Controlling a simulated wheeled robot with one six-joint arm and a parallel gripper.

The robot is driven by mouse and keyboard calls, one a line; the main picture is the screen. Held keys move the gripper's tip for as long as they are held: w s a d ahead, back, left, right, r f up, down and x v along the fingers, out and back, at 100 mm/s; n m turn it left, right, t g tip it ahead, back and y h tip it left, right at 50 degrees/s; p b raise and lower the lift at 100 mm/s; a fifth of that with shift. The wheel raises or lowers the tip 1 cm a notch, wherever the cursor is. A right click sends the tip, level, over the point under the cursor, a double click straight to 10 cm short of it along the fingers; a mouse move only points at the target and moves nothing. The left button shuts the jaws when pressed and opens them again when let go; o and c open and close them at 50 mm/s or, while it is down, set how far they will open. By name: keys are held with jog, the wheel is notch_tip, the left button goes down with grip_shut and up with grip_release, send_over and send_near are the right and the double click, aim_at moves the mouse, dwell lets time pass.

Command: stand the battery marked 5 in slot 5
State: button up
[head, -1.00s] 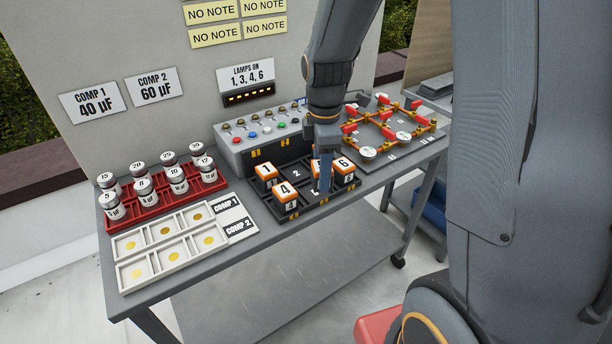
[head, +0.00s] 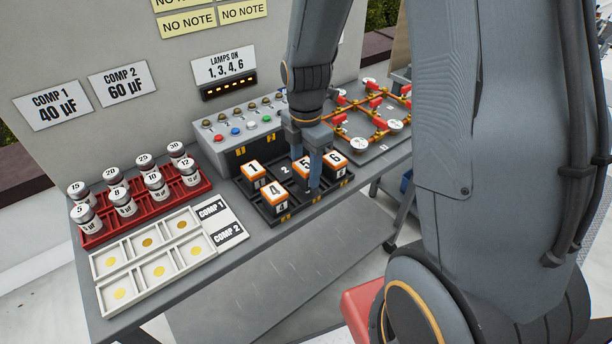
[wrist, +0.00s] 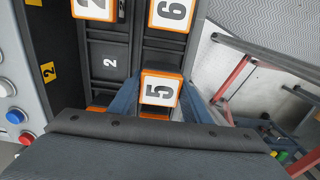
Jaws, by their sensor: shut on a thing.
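The battery marked 5 (head: 304,168) has an orange edge and a white top with a black 5. My gripper (head: 308,172) has its blue fingers shut on its sides; in the wrist view, battery 5 (wrist: 160,88) shows upright between them. It is in line between battery 4 (head: 275,193) and battery 6 (head: 335,159), at the slot 5 place of the black tray (head: 290,215).
Battery 1 (head: 253,170) stands at the back left of the tray. Slot 2 (wrist: 108,60) is empty. Another battery (wrist: 93,8) beyond it is cut off by the frame. A button panel (head: 240,142) stands close behind. A white compartment tray (head: 105,263) lies left.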

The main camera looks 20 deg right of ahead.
aim_at(306, 164)
jog(key=shift+f, duration=1.35)
jog(key=shift+f, duration=0.1)
jog(key=o, duration=1.3)
notch_tip(306, 164, up, 11)
jog(key=shift+r+b, duration=0.1)
jog(key=shift+b, duration=0.85)
jog(key=shift+r, duration=0.45)
jog(key=s+f+m, duration=0.1)
jog(key=s+m, duration=0.2)
jog(key=m, duration=0.4)
jog(key=s+f+m, duration=0.2)
jog(key=s+m, duration=0.1)
jog(key=m, duration=0.4)
jog(key=s+f+m+t, duration=0.1)
jog(key=s+m, duration=0.2)
jog(key=m, duration=0.4)
jog(key=shift+s+f+m, duration=0.2)
jog(key=shift+m, duration=0.1)
